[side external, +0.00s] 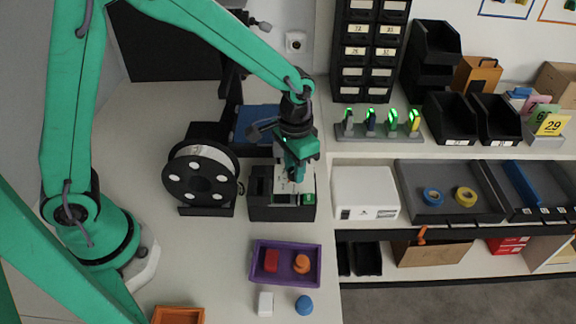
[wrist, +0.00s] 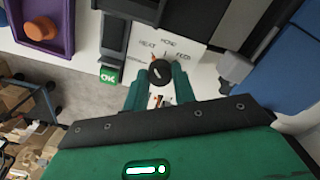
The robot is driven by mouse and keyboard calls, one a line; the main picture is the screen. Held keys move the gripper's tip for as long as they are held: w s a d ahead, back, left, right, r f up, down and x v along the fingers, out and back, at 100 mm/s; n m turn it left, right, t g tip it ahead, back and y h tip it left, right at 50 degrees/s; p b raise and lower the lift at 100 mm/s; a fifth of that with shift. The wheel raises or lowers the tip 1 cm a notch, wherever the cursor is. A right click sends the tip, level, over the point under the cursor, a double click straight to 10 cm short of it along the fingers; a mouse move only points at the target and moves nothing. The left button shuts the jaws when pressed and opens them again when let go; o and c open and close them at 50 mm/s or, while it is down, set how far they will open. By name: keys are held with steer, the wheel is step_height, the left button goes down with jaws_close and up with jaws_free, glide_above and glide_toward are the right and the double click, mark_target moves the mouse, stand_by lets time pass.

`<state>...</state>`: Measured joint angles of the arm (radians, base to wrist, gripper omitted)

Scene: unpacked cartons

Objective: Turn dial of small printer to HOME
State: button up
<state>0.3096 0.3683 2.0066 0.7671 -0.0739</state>
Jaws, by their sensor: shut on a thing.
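The small printer (side external: 283,212) is a dark box with a white top panel, standing on the bench under my gripper (side external: 296,178). In the wrist view its white panel (wrist: 193,28) carries the printed words HEAT, HOME and FEED around a black dial (wrist: 158,70). A green OK display (wrist: 109,76) sits beside the panel. My gripper's green fingers (wrist: 158,88) lie on both sides of the dial and are shut on it. The dial has a pale line on its face; I cannot tell for certain which word it points to.
A filament spool (side external: 200,175) stands close left of the printer. A purple tray (side external: 257,263) with red and orange pieces lies in front. A white block (side external: 265,304) and blue knob (side external: 304,305) lie nearer. Shelves with bins are at right.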

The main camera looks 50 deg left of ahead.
steer(key=m, duration=0.4)
steer(key=shift+m, duration=0.4)
steer(key=m, duration=0.4)
steer(key=shift+r+m, duration=0.1)
steer(key=shift+m, duration=0.2)
steer(key=o, duration=1)
steer(key=shift+r, duration=3.9)
